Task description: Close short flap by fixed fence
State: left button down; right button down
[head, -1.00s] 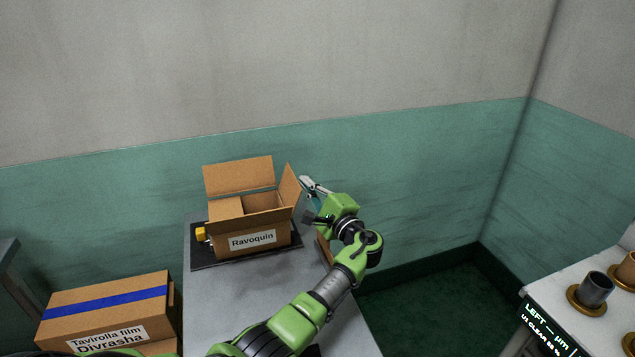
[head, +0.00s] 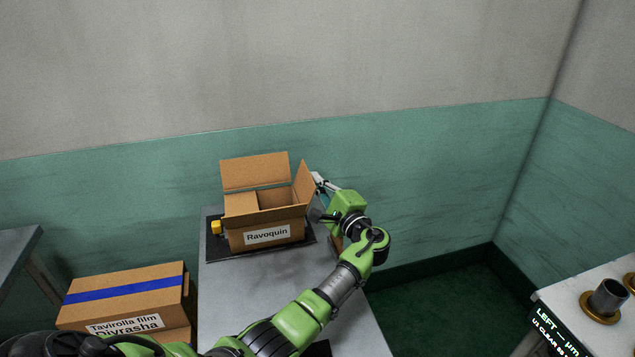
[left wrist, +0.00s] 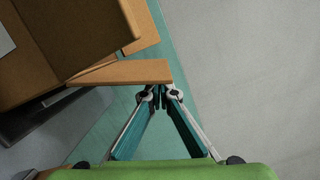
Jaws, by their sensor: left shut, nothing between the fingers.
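An open cardboard box labelled Ravoquin (head: 268,235) stands on a dark base plate (head: 222,252) on a grey table. Its long back flap (head: 255,171) stands up. Its right short flap (head: 305,184) stands up and leans outward. A left short flap (head: 240,203) appears to lie folded in over the opening. My left gripper (head: 318,181) is shut and empty, just outside the right flap. In the left wrist view its fingertips (left wrist: 161,90) are at the end of that flap (left wrist: 125,72); I cannot tell if they touch. My right gripper is not in view.
A yellow block (head: 215,227) sits at the box's left side. A taped carton labelled Tavirolla film Divrasha (head: 125,295) is at the lower left. The wall (head: 420,140) is close behind the box. A white bench with cups (head: 607,298) is at the right.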

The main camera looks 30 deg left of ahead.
aim_at(299, 178)
pick_arm(q)
jog(key=shift+s+a, duration=0.1)
jog(key=shift+s+a+r+n+h+b, duration=0.15)
jog(key=shift+s+a+r+n+b, duration=0.15)
jog(key=shift+n, duration=0.45)
jog(key=shift+s+a+r+n+h+b, duration=0.15)
jog(key=shift+s+a+n+b, duration=0.2)
jog(key=shift+n, duration=0.4)
jog(key=shift+s+a+r+n+g+h+b, duration=0.2)
jog(key=shift+s+a+n+b, duration=0.25)
jog(key=shift+n, duration=0.45)
jog(key=shift+s+a+r+n+g+h+b, duration=0.1)
jog(key=shift+s+a+n+g+h+b, duration=0.15)
jog(key=shift+s+n, duration=0.5)
jog(key=shift+w+n, duration=0.2)
jog(key=shift+n, duration=0.05)
jog(key=shift+a, duration=0.1)
